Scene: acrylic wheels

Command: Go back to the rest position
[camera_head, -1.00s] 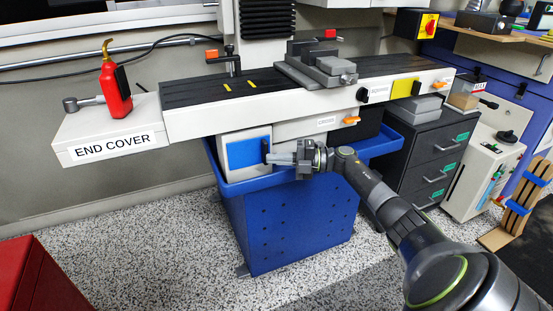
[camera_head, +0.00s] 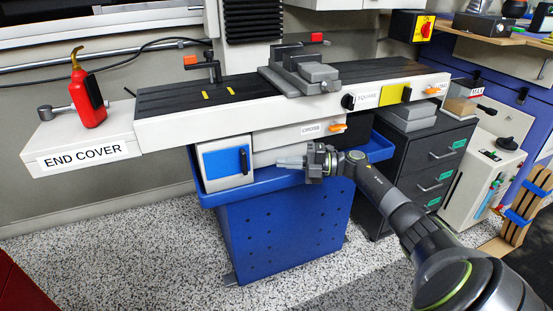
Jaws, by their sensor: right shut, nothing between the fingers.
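My right gripper (camera_head: 290,162) is in the middle of the camera_head view, its arm coming in from the lower right. Its fingers are shut and empty, pointing left. It is in front of the machine's lower body, just above the rim of the blue bin-like base (camera_head: 270,183). A blue-panelled box with a black handle (camera_head: 222,163) is just left of the fingertips, with a gap between. My left gripper is out of view.
The machine table (camera_head: 200,100) with its grey vise (camera_head: 300,72) spans above the gripper. The white END COVER ledge (camera_head: 80,140) carries a red bottle (camera_head: 88,95). A dark drawer cabinet (camera_head: 425,165) stands at right. Speckled floor (camera_head: 120,255) is open at lower left.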

